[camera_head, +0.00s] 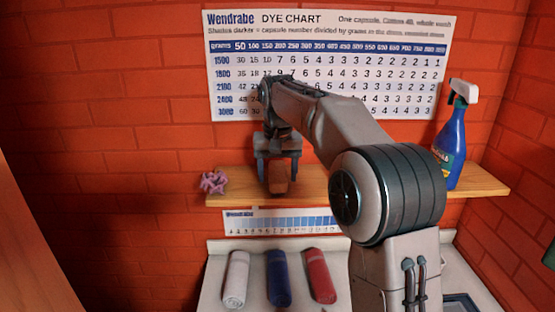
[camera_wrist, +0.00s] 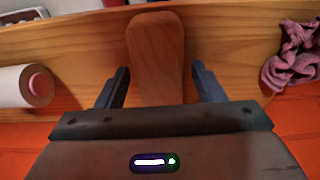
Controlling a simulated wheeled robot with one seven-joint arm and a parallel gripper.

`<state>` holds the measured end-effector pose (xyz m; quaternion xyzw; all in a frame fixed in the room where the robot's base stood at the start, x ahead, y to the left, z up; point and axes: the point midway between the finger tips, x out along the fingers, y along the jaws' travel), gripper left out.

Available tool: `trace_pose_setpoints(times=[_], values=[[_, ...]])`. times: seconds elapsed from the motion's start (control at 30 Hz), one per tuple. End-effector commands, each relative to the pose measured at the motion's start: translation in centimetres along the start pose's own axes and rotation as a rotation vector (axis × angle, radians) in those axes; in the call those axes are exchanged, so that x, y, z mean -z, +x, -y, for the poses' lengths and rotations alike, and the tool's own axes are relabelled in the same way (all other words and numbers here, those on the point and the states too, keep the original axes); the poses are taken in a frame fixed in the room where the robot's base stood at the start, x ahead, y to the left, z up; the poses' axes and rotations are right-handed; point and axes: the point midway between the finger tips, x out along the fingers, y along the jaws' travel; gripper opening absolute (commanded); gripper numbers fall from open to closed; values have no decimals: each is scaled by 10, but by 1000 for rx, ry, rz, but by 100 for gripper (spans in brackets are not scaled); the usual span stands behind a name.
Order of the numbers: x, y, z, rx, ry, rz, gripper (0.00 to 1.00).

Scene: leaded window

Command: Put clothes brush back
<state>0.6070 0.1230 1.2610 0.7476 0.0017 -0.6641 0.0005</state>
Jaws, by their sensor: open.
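The clothes brush is a brown wooden block with rounded ends. In the head view the brush (camera_head: 278,181) is at the wooden shelf (camera_head: 238,195), below my wrist. My gripper (camera_head: 277,172) points down with its two dark fingers on either side of the brush. In the wrist view the brush (camera_wrist: 155,50) lies between the fingers of my gripper (camera_wrist: 160,75), with a visible gap on each side. The jaws are open. I cannot tell whether the brush's underside rests fully on the shelf.
A pink tangled cloth (camera_head: 214,182) lies at the shelf's left end. A blue spray bottle (camera_head: 452,145) stands towards its right end. A white roll (camera_wrist: 22,86) shows in the wrist view. White, blue and red rolls (camera_head: 278,278) lie on the counter (camera_head: 212,290) below.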

Motion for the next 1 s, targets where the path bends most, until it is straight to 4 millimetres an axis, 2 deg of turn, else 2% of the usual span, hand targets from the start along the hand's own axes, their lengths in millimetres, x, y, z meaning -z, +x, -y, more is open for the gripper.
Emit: trace_pose_setpoints(times=[0.17,0.4,0.53,0.73,1.0], values=[[1,-28,0,1,0,-5,62],[1,-79,0,1,-1,-4,62],[1,-100,0,0,0,-2,62],[1,-116,0,0,0,-1,62],[-1,-119,-1,-1,0,-1,62]])
